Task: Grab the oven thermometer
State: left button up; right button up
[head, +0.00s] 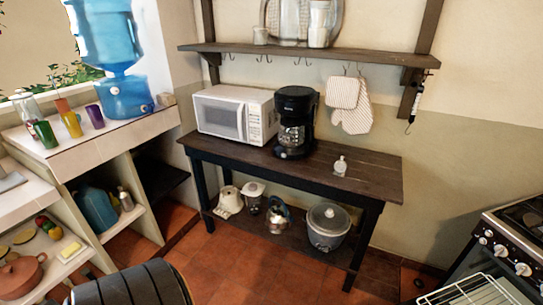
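A small whitish upright object that looks like the oven thermometer (340,165) stands on the right part of the dark wooden table (375,179). It is apart from the coffee maker on its left, and its dial is too small to read. Neither of my grippers is in view.
A black coffee maker (295,122) and a white microwave (235,114) stand on the table. Oven mitts (351,117) hang from the wall shelf (300,52) above. A stove (518,245) with an open rack is at the right. Red floor is free before the table.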

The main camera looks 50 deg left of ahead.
aim_at(341, 166)
jog(key=u, duration=0.9)
